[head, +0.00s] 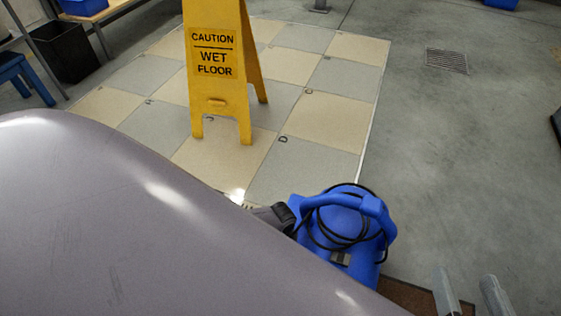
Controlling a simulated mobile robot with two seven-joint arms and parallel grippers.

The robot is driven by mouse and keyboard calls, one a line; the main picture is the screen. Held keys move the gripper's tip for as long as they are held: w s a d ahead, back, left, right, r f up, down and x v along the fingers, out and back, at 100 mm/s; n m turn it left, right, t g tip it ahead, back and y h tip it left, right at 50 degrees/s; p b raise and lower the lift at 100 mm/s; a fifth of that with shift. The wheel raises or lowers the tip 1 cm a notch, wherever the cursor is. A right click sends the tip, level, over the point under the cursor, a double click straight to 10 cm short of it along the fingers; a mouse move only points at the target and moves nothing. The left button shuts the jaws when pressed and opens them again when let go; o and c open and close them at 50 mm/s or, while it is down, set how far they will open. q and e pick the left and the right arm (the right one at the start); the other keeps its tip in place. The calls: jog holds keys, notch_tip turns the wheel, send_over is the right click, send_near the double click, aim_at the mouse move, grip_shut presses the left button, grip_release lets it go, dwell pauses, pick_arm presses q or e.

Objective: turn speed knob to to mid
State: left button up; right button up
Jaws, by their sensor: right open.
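A blue machine (345,222) with a carry handle and a black cable coiled round its top stands at the lower middle of the head view. A small grey-and-dark panel (341,258) shows on its front. I cannot make out a speed knob on it. My right gripper (467,284) is at the bottom right edge, open, with two grey fingers apart and nothing seen between them. It is to the right of and nearer than the machine, apart from it. My left gripper is not in view.
A large smooth grey surface, too close to identify surely, hides the lower left. A yellow wet-floor sign (218,80) stands on checkered floor pads (335,115). A brown mat (402,293) lies near the machine. Grey floor (460,150) at right is clear around a drain grate (446,61).

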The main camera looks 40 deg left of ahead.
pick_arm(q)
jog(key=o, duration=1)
pick_arm(e)
jog(key=shift+r, duration=0.1)
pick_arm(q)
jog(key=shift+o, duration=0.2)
pick_arm(e)
jog(key=shift+w, duration=0.1)
pick_arm(q)
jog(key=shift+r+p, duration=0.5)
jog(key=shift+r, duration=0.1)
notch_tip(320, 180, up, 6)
jog(key=p, duration=0.4)
pick_arm(e)
jog(key=a, duration=0.1)
jog(key=m+g, duration=0.1)
jog(key=a+g+y, duration=0.1)
jog(key=shift+w+a+r, duration=0.15)
jog(key=shift+w+a, duration=0.1)
jog(key=shift+a, duration=0.05)
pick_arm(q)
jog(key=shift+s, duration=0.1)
pick_arm(e)
jog(key=shift+s, duration=0.1)
